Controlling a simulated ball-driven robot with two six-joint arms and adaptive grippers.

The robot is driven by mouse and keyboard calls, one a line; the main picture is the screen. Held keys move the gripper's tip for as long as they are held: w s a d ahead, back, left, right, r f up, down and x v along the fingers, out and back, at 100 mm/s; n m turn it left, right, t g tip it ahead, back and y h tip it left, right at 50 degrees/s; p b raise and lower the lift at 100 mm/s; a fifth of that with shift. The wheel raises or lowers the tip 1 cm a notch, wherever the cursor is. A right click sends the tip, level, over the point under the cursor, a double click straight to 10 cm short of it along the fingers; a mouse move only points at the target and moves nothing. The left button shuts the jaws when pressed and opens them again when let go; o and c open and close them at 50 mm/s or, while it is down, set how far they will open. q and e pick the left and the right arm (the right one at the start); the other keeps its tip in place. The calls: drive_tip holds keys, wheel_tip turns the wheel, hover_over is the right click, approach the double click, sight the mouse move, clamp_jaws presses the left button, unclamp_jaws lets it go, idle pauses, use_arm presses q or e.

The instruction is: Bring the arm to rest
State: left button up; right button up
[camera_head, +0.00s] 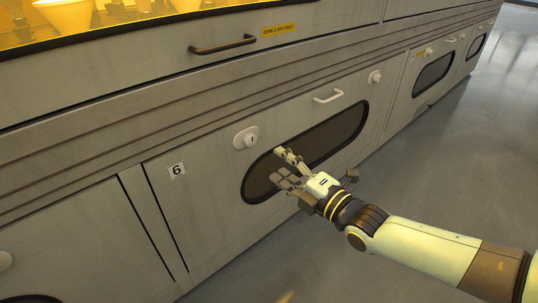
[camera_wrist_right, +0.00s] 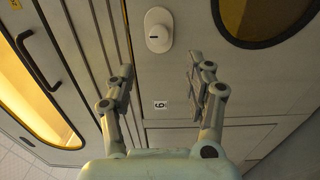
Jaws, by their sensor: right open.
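My right gripper (camera_head: 285,166) is open and empty in the head view, in front of the dark oval window (camera_head: 262,182) of the cabinet door marked 6. Its two fingers stand apart in the right wrist view (camera_wrist_right: 163,80), with the number 6 label (camera_wrist_right: 160,105) showing between them. My right arm (camera_head: 425,250) comes in from the lower right of the head view. Whether the gripper touches the door cannot be told. My left gripper is in neither view.
A white round lock (camera_head: 246,138) sits left of the window; it also shows in the wrist view (camera_wrist_right: 158,30). A white handle (camera_head: 328,96) and a dark handle (camera_head: 222,46) stick out from the cabinet front. Grey floor (camera_head: 480,130) lies open at the right.

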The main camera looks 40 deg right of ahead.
drive_tip(key=shift+s, duration=0.6)
